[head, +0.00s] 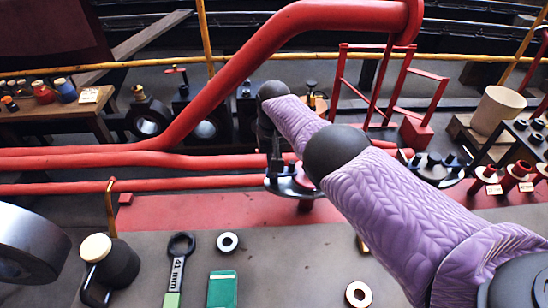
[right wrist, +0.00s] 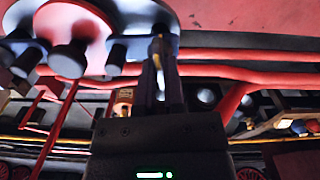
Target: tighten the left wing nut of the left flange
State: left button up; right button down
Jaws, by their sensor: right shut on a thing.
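The left flange (head: 303,187) is a dark disc at the red pipe end in the middle of the head view, partly hidden by my right arm. In the right wrist view the flange (right wrist: 105,18) fills the top left, with several dark studs. My right gripper (right wrist: 158,72) is shut, its fingers pointing at the flange's edge. It is shut on the left wing nut (right wrist: 157,47), a small pale piece mostly hidden between the fingertips. In the head view my right gripper is largely hidden behind its own purple-sleeved arm. My left gripper is not in view.
Red pipes (head: 120,160) run behind the flange. Another dark flange (head: 436,172) stands to the right. On the grey front surface lie a 41 mm wrench (head: 178,262), a green box (head: 222,289) and metal rings (head: 228,241). A yellow rail (head: 110,205) stands at left.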

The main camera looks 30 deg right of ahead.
jog(key=shift+m, duration=0.5)
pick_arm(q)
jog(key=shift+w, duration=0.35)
pick_arm(e)
jog(key=shift+w+r+m, duration=0.1)
jog(key=shift+m, duration=0.2)
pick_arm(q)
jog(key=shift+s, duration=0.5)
pick_arm(e)
jog(key=c, duration=0.7)
grip_release()
pick_arm(q)
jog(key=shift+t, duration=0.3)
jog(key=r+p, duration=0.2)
jog(key=p, duration=0.1)
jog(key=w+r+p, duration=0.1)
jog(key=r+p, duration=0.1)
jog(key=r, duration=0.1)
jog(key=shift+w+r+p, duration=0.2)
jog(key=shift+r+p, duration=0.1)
jog(key=shift+p, duration=0.1)
pick_arm(e)
notch_tip(320, 180, up, 10)
jog(key=shift+f, duration=0.1)
